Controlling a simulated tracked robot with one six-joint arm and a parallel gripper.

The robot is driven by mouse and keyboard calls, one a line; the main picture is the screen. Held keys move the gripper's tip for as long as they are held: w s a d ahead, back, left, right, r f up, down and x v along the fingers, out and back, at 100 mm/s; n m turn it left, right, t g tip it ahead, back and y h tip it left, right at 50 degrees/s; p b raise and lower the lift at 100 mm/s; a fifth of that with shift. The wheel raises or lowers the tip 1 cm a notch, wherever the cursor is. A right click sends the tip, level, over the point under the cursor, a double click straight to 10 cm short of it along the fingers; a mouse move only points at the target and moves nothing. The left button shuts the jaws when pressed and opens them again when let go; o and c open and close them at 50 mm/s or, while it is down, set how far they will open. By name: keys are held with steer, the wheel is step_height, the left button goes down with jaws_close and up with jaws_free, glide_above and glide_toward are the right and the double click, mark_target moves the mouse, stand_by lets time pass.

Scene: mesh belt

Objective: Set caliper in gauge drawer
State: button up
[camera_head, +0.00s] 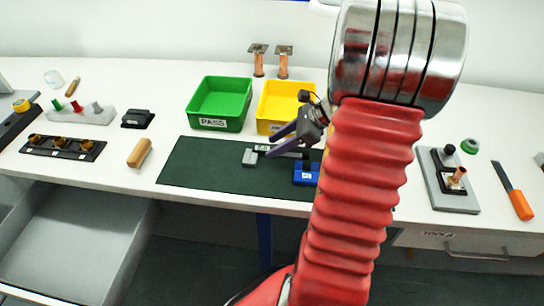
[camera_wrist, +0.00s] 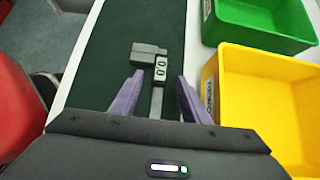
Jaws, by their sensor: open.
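The caliper (camera_head: 250,158) lies on the dark green mat (camera_head: 200,168), a grey tool with a small digital display. In the wrist view the caliper (camera_wrist: 149,50) lies with its display and beam between my fingers. My gripper (camera_head: 270,145) is open; its purple fingers (camera_wrist: 159,78) stand on either side of the caliper, and I see gaps between them and it. Whether the fingertips touch the mat cannot be told. A grey drawer (camera_head: 85,240) stands open and empty-looking below the bench at the left.
A green PASS bin (camera_head: 219,105) and a yellow bin (camera_head: 275,110) stand behind the mat. A blue block (camera_head: 305,174) sits close right of the caliper. A wooden piece (camera_head: 139,153) and a black rack (camera_head: 62,148) lie left, above the open drawer.

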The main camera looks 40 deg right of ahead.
steer(key=shift+x, duration=1.05)
steer(key=shift+c, duration=0.2)
jaws_close()
